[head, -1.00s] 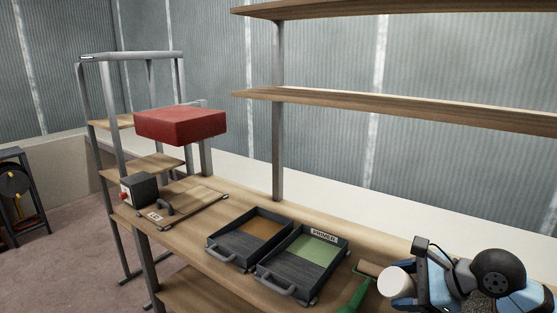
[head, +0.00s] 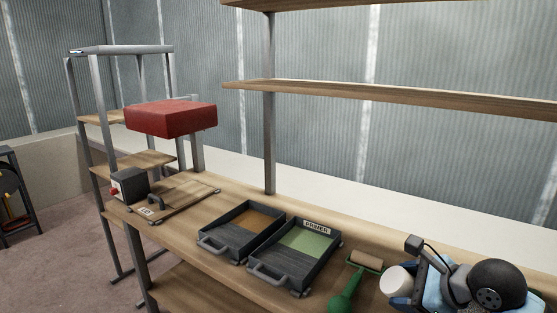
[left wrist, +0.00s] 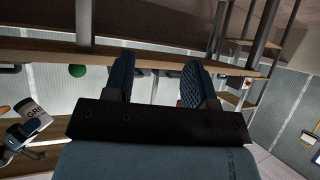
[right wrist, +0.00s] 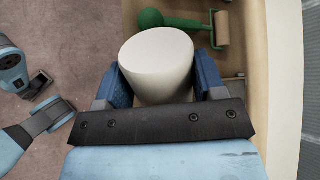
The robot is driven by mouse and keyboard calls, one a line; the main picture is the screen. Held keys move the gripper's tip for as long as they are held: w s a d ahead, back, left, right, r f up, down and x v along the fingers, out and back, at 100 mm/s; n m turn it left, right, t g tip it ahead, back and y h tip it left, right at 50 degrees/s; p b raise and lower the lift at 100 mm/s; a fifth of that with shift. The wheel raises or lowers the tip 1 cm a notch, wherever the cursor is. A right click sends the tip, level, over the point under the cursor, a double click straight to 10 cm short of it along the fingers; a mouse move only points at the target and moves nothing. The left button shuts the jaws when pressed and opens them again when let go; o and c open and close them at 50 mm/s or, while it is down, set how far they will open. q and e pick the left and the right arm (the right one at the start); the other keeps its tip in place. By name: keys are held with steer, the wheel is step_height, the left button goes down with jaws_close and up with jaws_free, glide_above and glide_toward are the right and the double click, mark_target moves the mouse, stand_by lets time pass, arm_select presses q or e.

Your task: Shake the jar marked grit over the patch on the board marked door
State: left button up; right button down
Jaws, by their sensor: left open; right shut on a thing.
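The jar is a white cylinder (head: 396,284) in my right gripper (head: 418,282), at the lower right of the head view. The right wrist view shows its pale round end (right wrist: 156,58) between the two blue fingers, which are shut on it. Its label, which seems to read GRIT, shows in the left wrist view (left wrist: 37,112). My left gripper (left wrist: 158,78) is open and empty in the left wrist view; I do not make it out in the head view. No board marked door and no patch can be made out.
The wooden bench holds a tray with brown content (head: 232,239), a tray marked PRIMER (head: 283,270) and a green-handled roller (head: 345,290). Shelves (head: 400,98) run above.

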mark_target(408, 274)
steer(key=shift+m+t+h, duration=0.4)
steer(key=shift+m+h, duration=0.1)
steer(key=shift+m, duration=0.3)
step_height(408, 274, up, 3)
steer(key=shift+w+d+p, duration=0.1)
steer(key=shift+p, duration=1.15)
arm_select(q)
step_height(408, 274, up, 16)
steer(key=s+p, duration=0.2)
steer(key=p, duration=1.5)
steer(key=shift+s+d+f, duration=0.15)
steer(key=shift+s, duration=0.1)
steer(key=shift+c, duration=0.8)
arm_select(e)
step_height(408, 274, up, 22)
steer(key=w+m+t+h, duration=0.1)
steer(key=w+m+h, duration=0.1)
steer(key=shift+w+m, duration=0.25)
steer(key=shift+m, duration=0.05)
arm_select(q)
steer(key=shift+w, duration=0.1)
